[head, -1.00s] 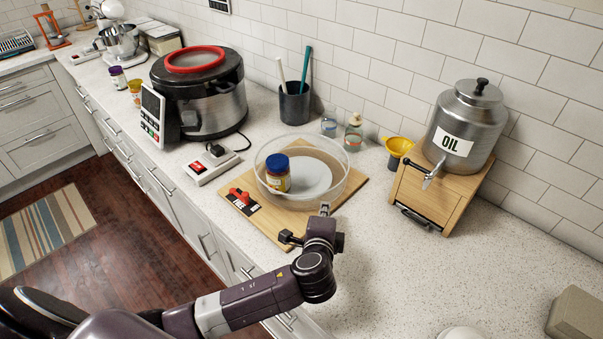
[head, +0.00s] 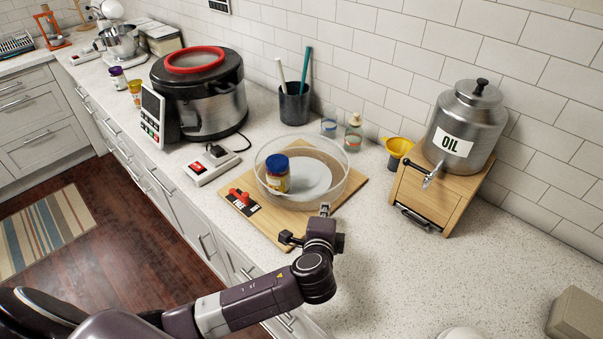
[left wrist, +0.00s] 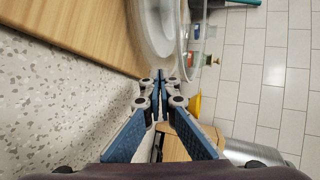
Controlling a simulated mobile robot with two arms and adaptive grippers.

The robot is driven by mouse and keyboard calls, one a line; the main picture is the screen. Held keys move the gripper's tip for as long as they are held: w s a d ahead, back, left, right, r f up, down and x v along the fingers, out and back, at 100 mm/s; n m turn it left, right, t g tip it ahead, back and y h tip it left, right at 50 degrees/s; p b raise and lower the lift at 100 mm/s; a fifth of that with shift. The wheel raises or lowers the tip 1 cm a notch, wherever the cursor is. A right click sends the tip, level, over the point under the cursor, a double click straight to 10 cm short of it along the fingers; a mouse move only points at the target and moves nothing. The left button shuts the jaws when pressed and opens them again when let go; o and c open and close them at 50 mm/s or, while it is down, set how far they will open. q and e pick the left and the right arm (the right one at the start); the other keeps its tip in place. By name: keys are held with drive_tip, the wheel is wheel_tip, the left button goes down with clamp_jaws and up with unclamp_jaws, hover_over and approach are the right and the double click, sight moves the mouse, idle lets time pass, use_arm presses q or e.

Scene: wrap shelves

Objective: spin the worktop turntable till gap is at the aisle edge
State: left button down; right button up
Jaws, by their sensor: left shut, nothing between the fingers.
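The turntable (head: 345,172) is a round tray with a clear wall, on a wooden board (head: 270,232) on the worktop. A jar with a blue lid (head: 277,174) stands in its left part, beside a pale disc (head: 312,180). I cannot make out where the gap in the clear wall is. A red lever (head: 238,195) with a FREE label sits on the board's left corner. My left gripper (head: 322,212) is at the board's front right, close to the turntable's near side. In the left wrist view its fingers (left wrist: 160,76) are together and empty, with the clear wall (left wrist: 183,45) just beyond.
An oil dispenser (head: 466,122) on a wooden stand (head: 430,200) and a yellow funnel (head: 397,150) are to the right. A cooker (head: 205,100), a switch box (head: 211,166) and a utensil cup (head: 295,104) are to the left. The right front worktop is mostly clear.

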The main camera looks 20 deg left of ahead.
sight(305, 203)
use_arm(q)
drive_tip(key=shift+w+a, duration=0.1)
drive_tip(key=shift+w+a, duration=0.55)
drive_tip(key=shift+a, duration=0.05)
idle(0.5)
drive_tip(key=shift+s+a+p, duration=0.55)
drive_tip(key=shift+s+a, duration=0.3)
drive_tip(key=shift+s+a+p, duration=0.2)
drive_tip(key=shift+s+a, duration=0.05)
drive_tip(key=shift+a, duration=0.3)
drive_tip(key=shift+s+a+p, duration=0.15)
drive_tip(key=shift+s+a, duration=0.05)
drive_tip(key=shift+a, duration=0.3)
